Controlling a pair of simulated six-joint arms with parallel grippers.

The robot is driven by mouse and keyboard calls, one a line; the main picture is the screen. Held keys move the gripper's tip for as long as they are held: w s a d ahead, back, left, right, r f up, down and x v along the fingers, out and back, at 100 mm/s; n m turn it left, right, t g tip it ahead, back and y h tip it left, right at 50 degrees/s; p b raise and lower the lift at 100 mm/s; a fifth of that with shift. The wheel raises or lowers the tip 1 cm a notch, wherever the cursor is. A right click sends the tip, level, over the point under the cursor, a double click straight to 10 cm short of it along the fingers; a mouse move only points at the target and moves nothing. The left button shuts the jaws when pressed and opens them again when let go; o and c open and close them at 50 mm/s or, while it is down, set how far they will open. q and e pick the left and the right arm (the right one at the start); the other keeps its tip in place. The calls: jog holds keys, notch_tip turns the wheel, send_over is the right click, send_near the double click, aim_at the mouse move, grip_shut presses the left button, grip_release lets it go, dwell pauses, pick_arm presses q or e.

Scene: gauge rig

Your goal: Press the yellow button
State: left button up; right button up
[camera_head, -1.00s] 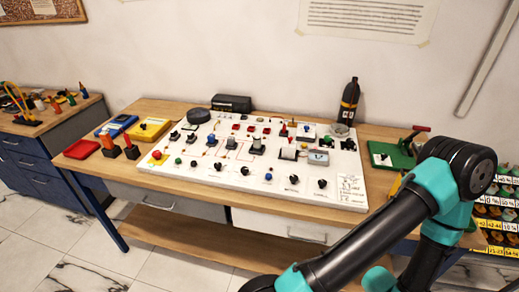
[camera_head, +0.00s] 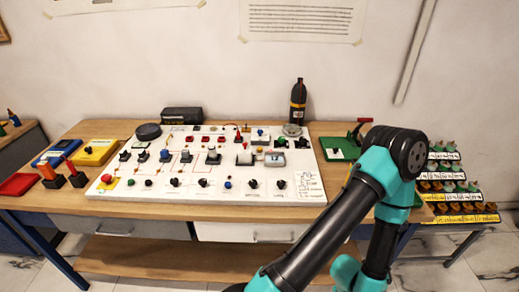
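A white gauge board (camera_head: 150,191) lies on the wooden table and carries several buttons, knobs and small switches. At its left front corner a red button (camera_head: 106,179) sits on a yellow base. A green knob (camera_head: 130,182) is just right of it. A small yellowish spot (camera_head: 204,151) shows among the parts in the back half of the board, too small to tell whether it is a button. My teal and black right arm stands at the right, its upper joint beside the board. Neither gripper shows in the picture.
A yellow box (camera_head: 93,153) and a blue box (camera_head: 55,153) lie left of the board. A dark bottle (camera_head: 298,103) stands behind it. A green block (camera_head: 340,149) lies to its right, near my arm. Tiered racks (camera_head: 455,190) stand at the far right. The table's front strip (camera_head: 250,214) is mostly clear.

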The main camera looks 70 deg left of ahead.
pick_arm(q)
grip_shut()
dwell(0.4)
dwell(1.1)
